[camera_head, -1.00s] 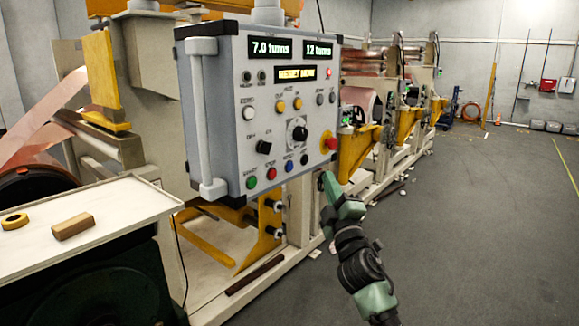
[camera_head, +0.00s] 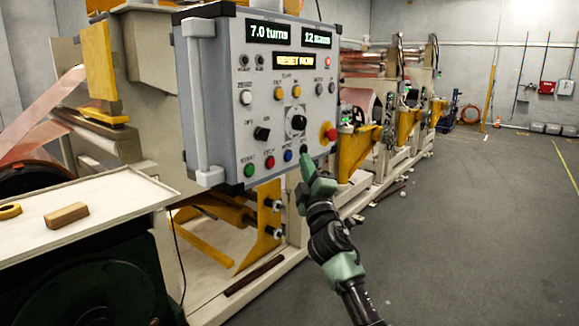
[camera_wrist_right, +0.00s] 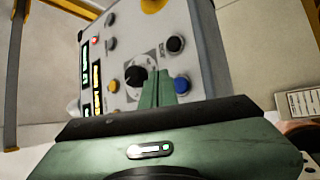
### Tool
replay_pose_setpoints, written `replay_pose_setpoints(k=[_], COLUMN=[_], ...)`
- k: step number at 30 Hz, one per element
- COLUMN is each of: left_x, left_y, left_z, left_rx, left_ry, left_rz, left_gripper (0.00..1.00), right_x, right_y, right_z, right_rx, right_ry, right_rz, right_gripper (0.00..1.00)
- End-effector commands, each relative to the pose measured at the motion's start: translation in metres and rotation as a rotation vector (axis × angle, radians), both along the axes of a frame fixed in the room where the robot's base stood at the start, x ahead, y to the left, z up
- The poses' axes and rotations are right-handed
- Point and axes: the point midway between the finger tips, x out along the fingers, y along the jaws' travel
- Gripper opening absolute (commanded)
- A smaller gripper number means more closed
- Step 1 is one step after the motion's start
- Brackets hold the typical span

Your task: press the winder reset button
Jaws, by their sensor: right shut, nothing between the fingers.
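The winder's grey control panel (camera_head: 225,110) shows "RESET NOW" on its middle display (camera_head: 296,61). Along its lower edge are a green button (camera_head: 250,169), a red button (camera_head: 270,162), a blue button (camera_head: 288,155) and a black button (camera_head: 304,149). I cannot read for sure which one is labelled reset. My right gripper (camera_head: 306,162) is shut and empty, its tip just below the black button; contact cannot be told. In the right wrist view the shut fingers (camera_wrist_right: 157,88) overlap the panel beside the blue button (camera_wrist_right: 181,85), with the black button (camera_wrist_right: 175,44) clear above. My left gripper is out of view.
A red emergency knob on yellow (camera_head: 328,132) and a black rotary knob (camera_head: 298,122) sit close to the gripper. A white handle (camera_head: 197,100) runs down the panel's left side. A bench (camera_head: 110,205) with a tan block (camera_head: 67,215) stands left.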

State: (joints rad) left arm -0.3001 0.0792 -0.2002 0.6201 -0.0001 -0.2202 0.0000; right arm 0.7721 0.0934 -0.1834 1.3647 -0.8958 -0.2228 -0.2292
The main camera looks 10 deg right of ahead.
Motion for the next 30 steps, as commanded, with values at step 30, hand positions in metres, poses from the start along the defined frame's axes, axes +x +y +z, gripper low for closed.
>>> replay_pose_setpoints(k=[30], left_x=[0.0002], left_y=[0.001], left_z=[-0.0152], left_rx=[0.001], left_ry=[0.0], left_rz=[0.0], left_gripper=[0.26], right_x=[0.0127], right_y=[0.0106], right_z=[0.0], right_rx=[-0.001], right_ry=[0.001], right_rz=[0.001], right_gripper=[0.0])
